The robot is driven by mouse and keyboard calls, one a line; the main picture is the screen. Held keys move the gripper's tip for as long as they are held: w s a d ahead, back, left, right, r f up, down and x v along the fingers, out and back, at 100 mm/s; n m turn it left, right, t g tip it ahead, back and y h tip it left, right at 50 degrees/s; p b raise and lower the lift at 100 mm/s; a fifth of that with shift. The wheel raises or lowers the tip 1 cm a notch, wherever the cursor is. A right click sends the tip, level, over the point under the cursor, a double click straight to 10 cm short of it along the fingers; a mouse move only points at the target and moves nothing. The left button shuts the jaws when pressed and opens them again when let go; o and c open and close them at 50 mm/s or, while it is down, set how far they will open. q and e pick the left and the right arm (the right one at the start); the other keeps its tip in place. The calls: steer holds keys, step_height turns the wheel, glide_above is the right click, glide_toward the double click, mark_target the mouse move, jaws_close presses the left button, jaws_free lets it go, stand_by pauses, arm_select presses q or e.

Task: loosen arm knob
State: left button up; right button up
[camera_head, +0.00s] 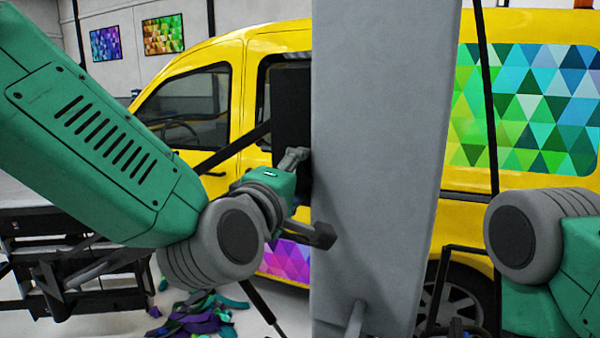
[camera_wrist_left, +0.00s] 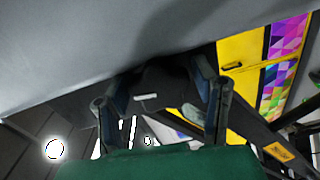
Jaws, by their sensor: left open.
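My left gripper (camera_head: 306,197) is open beside the left edge of a large grey panel (camera_head: 380,140), its fingers spread apart. In the left wrist view, the two fingers of the left gripper (camera_wrist_left: 162,78) stand on either side of a dark, rounded part (camera_wrist_left: 160,92) with a small white mark, just under the panel's edge. This part may be the arm knob; I cannot tell whether the fingers touch it. In the head view the knob cannot be made out. Of my right arm only links show; its gripper is not clearly visible.
A yellow van (camera_head: 215,75) with coloured triangle graphics stands behind. A black box-like part (camera_head: 291,110) and dark bars are close to the left gripper. Vinyl scraps (camera_head: 195,315) lie on the floor. A dark-framed table (camera_head: 45,215) stands at the left.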

arm_select(q)
steer(key=shift+a, duration=0.3)
steer(key=c, duration=0.9)
steer(key=shift+f, duration=0.1)
steer(key=shift+f+n+b, duration=0.15)
steer(key=shift+n+b, duration=0.75)
steer(key=shift+b, duration=0.25)
steer(key=shift+n, duration=0.4)
steer(key=shift+s, duration=0.1)
arm_select(e)
steer(key=shift+a+f, duration=0.2)
steer(key=shift+f, duration=0.45)
steer(key=shift+a+f, duration=0.15)
steer(key=shift+f, duration=0.45)
arm_select(q)
steer(key=o, duration=0.9)
steer(key=shift+d+r, duration=0.2)
arm_select(e)
steer(key=shift+d, duration=0.1)
